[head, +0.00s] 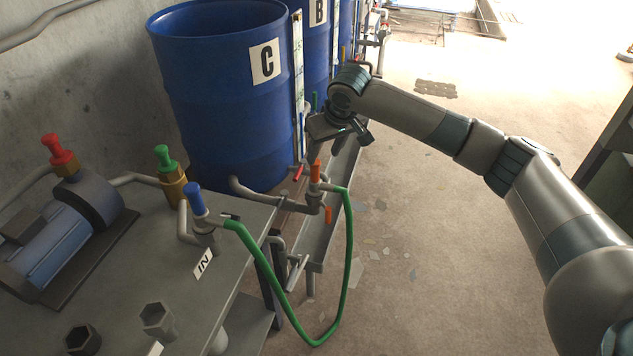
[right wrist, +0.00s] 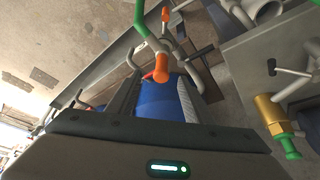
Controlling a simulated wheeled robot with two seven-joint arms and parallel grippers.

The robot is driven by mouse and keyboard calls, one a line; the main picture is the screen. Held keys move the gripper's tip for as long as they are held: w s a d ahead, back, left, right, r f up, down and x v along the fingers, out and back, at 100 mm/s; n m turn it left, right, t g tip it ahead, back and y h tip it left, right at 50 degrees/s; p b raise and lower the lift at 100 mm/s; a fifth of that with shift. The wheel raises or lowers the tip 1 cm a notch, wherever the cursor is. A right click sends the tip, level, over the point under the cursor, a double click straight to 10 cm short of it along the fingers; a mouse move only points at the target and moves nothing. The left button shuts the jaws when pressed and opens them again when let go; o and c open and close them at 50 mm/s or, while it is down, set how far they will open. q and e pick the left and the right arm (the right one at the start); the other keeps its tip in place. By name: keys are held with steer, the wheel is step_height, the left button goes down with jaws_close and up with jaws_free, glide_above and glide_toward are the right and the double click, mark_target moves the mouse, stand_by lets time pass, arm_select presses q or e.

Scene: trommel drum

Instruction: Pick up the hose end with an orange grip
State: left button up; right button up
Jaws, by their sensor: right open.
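The hose end's orange grip (head: 315,171) stands upright on a grey pipe fitting beside the blue drum marked C. The green hose (head: 348,240) runs from beside it, hangs in a loop and reaches the bench fitting marked IN. My right gripper (head: 341,130) is open and empty, a little above the orange grip and apart from it. In the right wrist view the orange grip (right wrist: 161,68) shows just beyond the gap between the fingertips (right wrist: 160,88), with the green hose (right wrist: 140,45) next to it. My left gripper is not in view.
A second orange handle (head: 328,214) sits lower on the pipe. Drum C (head: 215,95) stands close to the left of the gripper. The bench (head: 150,265) carries a pump and red, green and blue-topped fittings. A grey trough (head: 335,205) runs behind the pipe. The floor at right is mostly open.

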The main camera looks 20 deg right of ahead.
mark_target(319, 165)
steer(key=x, duration=0.7)
steer(key=shift+p, duration=0.3)
steer(key=shift+w+f, duration=0.1)
steer(key=shift+f, duration=0.25)
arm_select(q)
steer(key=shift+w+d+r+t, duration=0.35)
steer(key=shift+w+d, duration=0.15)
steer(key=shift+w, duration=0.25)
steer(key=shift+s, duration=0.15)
arm_select(e)
steer(key=shift+w+a+f, duration=0.1)
steer(key=shift+w+f, duration=0.05)
steer(key=x, duration=0.3)
steer(key=shift+w+a+f+p, duration=0.1)
steer(key=shift+w+a+p, duration=0.15)
steer(key=shift+w+p, duration=0.1)
steer(key=shift+w+f, duration=0.15)
steer(key=shift+f, duration=0.4)
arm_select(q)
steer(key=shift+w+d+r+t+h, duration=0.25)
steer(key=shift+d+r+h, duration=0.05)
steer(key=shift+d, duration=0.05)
arm_select(e)
steer(key=shift+c, duration=0.4)
